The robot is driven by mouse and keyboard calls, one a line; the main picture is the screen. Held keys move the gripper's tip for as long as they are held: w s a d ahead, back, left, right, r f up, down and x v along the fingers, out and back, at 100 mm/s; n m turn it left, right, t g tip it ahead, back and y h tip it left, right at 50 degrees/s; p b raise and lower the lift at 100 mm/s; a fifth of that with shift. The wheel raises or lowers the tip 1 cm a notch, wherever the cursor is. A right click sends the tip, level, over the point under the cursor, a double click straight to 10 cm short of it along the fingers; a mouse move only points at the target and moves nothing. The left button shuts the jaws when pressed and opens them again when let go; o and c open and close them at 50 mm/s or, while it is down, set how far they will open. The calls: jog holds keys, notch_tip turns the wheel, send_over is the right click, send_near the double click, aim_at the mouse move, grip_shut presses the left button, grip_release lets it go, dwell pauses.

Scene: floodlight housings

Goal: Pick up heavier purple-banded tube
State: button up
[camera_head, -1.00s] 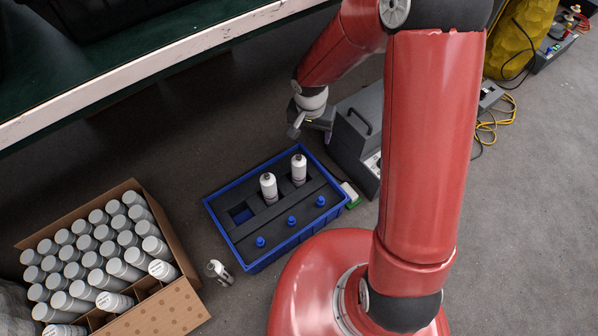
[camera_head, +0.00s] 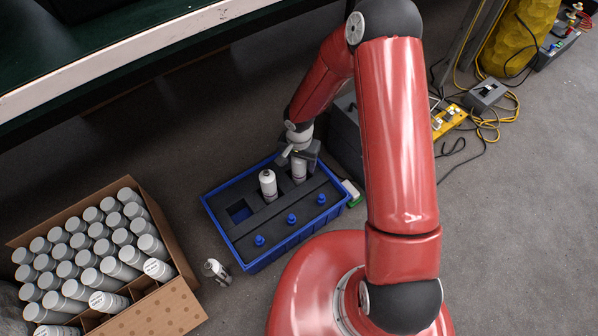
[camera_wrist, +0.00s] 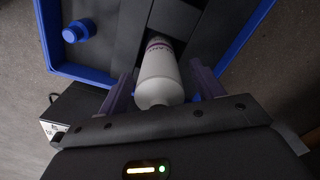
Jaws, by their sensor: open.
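Two white tubes stand in the black insert of a blue crate (camera_head: 209,210). The right-hand tube (camera_head: 299,173) is partly hidden by my gripper (camera_head: 298,156) in the head view. In the wrist view this tube (camera_wrist: 158,75) shows a purple band near its far end. My gripper (camera_wrist: 160,88) is open, with one finger on each side of the tube and gaps visible at both sides. The other white tube (camera_head: 268,186) stands to its left, apart from my gripper; I cannot make out its band colour clearly.
Blue knobs (camera_head: 291,218) stand along the crate's near side, and one square socket (camera_head: 239,212) is empty. A cardboard box (camera_head: 160,305) of grey-capped tubes is at the left. A small white-and-grey object (camera_head: 216,271) lies between them. A dark grey case (camera_head: 346,135) stands behind the crate.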

grip_shut()
dwell(0.5)
